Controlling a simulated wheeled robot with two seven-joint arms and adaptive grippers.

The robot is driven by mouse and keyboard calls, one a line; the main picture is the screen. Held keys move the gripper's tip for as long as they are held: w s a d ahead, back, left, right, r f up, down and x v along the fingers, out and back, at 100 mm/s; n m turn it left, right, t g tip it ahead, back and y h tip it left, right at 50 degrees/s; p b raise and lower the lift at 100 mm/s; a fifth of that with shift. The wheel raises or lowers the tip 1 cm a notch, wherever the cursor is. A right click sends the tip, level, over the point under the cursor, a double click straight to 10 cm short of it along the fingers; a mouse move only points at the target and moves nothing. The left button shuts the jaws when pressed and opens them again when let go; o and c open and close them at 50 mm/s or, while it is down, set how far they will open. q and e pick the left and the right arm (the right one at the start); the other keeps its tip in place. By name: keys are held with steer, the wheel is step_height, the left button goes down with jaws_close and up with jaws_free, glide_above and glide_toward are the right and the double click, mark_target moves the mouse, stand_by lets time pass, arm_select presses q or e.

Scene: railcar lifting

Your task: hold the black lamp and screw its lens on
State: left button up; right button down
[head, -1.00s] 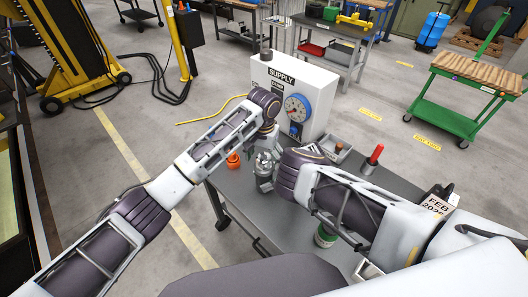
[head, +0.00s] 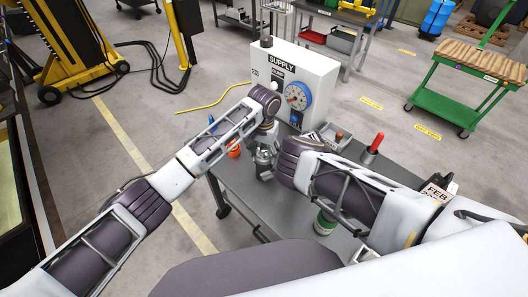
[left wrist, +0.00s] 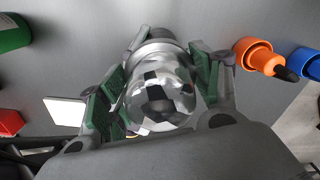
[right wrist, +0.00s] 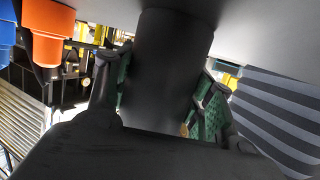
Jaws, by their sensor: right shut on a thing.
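The lens (left wrist: 160,95), a shiny clear-and-silver dome, lies between the green-padded fingers of my left gripper (left wrist: 160,85) in the left wrist view. The fingers stand apart on either side of it; I cannot tell whether the pads touch it. In the head view the silver lens end (head: 263,158) shows small below my left gripper (head: 262,145). The black lamp body (right wrist: 165,70) fills the middle of the right wrist view, a dark cylinder held between the fingers of my right gripper (right wrist: 165,95). The joint between lens and lamp is hidden.
Both grippers are over the grey cart top (head: 235,180). A white supply box (head: 300,80) with a dial stands behind them. An orange bottle (left wrist: 260,57), a blue one (left wrist: 308,63), a green can (head: 325,222), a grey tray (head: 335,137) and a red-handled tool (head: 375,145) stand around.

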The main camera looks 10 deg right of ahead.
arm_select(q)
steer(key=c, duration=0.3)
steer(key=o, duration=1.2)
steer(key=shift+r, duration=6)
arm_select(e)
steer(key=c, duration=0.5)
jaws_free()
